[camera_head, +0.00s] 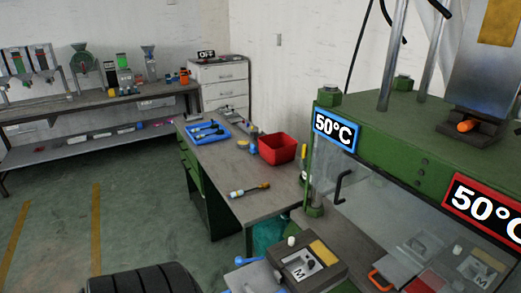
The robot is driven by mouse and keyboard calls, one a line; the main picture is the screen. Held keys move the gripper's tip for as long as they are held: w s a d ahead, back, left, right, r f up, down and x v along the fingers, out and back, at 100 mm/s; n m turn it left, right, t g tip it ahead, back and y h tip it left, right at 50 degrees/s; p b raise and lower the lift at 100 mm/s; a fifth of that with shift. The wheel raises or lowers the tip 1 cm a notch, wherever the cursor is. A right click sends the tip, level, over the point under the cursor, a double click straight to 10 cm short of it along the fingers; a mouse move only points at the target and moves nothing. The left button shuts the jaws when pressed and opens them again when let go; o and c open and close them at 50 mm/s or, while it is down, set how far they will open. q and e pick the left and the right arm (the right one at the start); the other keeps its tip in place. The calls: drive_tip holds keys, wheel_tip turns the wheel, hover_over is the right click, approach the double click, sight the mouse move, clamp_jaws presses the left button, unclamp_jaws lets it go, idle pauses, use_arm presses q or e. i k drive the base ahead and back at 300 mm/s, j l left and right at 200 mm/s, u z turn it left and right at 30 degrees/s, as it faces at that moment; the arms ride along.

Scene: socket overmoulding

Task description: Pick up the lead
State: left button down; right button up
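A blue tray (226,125) lies on the far part of the workbench in the middle of the view. Several small dark items (207,133) with thin parts lie in it; they may be leads, but they are too small to tell. No lead can be told for certain. Neither of my grippers shows in the head view, so their state is hidden.
A red bin (277,149) stands on the workbench (228,167). A green press (400,135) with 50°C signs fills the right. A long bench (100,101) and white drawers (224,73) stand behind; green floor is open at left.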

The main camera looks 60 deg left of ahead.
sight(240, 193)
drive_tip(key=u, duration=1.85)
drive_tip(key=z, duration=0.4)
drive_tip(key=i+j+z, duration=0.1)
drive_tip(key=z, duration=0.3)
drive_tip(key=j+z, duration=0.15)
drive_tip(key=z, duration=0.25)
drive_tip(key=j+z, duration=0.1)
drive_tip(key=z, duration=0.3)
drive_tip(key=j+z, duration=0.25)
drive_tip(key=j, duration=0.25)
drive_tip(key=j+z, duration=0.25)
drive_tip(key=j, duration=0.2)
drive_tip(key=j+z, duration=0.25)
drive_tip(key=j, duration=0.25)
drive_tip(key=k+j+z, duration=0.1)
drive_tip(key=j+z, duration=0.15)
drive_tip(key=j, duration=0.2)
drive_tip(key=k+j+z, duration=0.2)
drive_tip(key=j, duration=0.25)
drive_tip(key=k+j+z, duration=0.1)
drive_tip(key=j+z, duration=0.15)
drive_tip(key=j, duration=0.2)
